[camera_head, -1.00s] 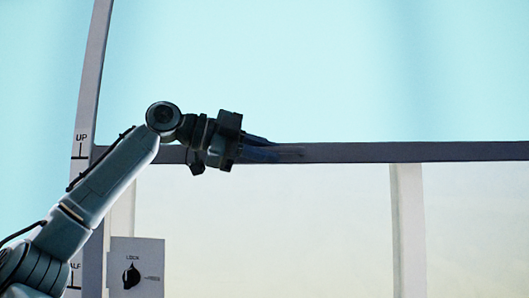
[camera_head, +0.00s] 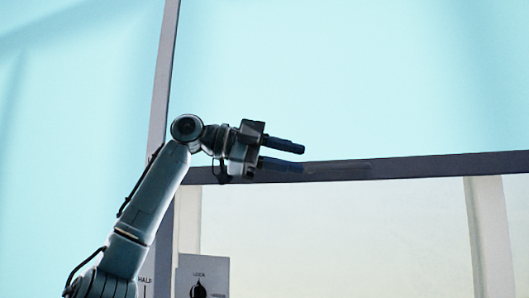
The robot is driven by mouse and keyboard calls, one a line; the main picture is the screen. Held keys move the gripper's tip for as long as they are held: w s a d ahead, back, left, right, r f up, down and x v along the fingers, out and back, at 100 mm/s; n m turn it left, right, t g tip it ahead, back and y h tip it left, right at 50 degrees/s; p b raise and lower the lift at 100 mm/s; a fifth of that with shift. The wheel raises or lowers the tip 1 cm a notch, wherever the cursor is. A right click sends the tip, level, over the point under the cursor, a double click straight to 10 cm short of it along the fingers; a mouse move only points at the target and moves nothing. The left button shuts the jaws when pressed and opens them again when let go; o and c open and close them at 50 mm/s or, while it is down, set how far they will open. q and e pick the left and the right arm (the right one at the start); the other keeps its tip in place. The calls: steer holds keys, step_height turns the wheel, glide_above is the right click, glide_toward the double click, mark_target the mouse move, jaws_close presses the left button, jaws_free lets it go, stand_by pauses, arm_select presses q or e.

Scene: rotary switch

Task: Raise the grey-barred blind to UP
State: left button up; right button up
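The dark grey bar (camera_head: 430,166) runs across the view, tilted slightly up to the right, with pale cream panels (camera_head: 330,230) below it. My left gripper (camera_head: 303,158) is at the bar's left part. Its two dark fingers are apart, one above the bar and the lower one overlapping the bar in the picture. I cannot tell whether they touch it. A faint brownish smear shows on the bar just right of the fingers. The UP mark does not show; a HALF mark (camera_head: 145,280) is at the lower left. My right gripper is out of view.
A grey plate (camera_head: 218,272) with a black rotary knob (camera_head: 199,289) and a LOCK label is at the bottom, cut off by the frame. A pale upright post (camera_head: 163,70) stands behind my arm. The pale blue area above the bar is clear.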

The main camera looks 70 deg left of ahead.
arm_select(q)
steer(key=v, duration=0.5)
steer(key=shift+s+a+r, duration=0.1)
steer(key=shift+s, duration=0.15)
stand_by(0.3)
